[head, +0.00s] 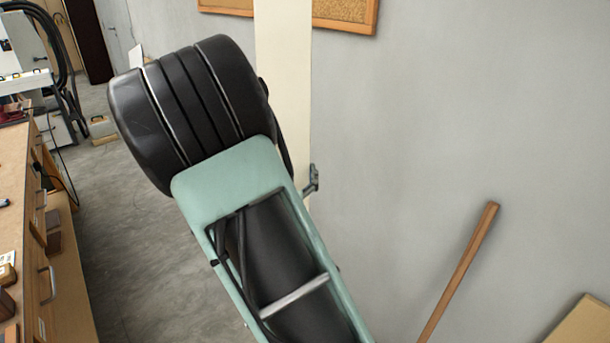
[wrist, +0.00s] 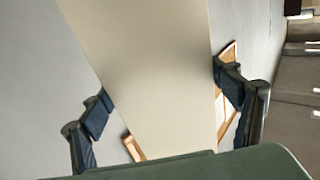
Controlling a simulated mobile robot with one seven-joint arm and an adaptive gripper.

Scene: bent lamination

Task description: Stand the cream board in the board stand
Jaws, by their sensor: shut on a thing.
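The cream board (head: 284,60) is a long, flat, pale panel. In the head view it runs upright behind my arm and past the top edge; its lower part is hidden. In the wrist view the board (wrist: 150,75) fills the middle, with one dark finger at each edge. My gripper (wrist: 165,92) is shut on the board across its width. In the head view only one fingertip shows, at the board's right edge; my arm hides the rest. I cannot make out the board stand in either view.
A wooden bench with drawers (head: 40,240) runs along the left. A grey wall (head: 450,120) carries a framed cork board (head: 345,14). A wooden bar (head: 462,268) slants at the right, and a tan panel (head: 585,325) shows at bottom right. Bare floor (head: 110,250) lies left of my arm.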

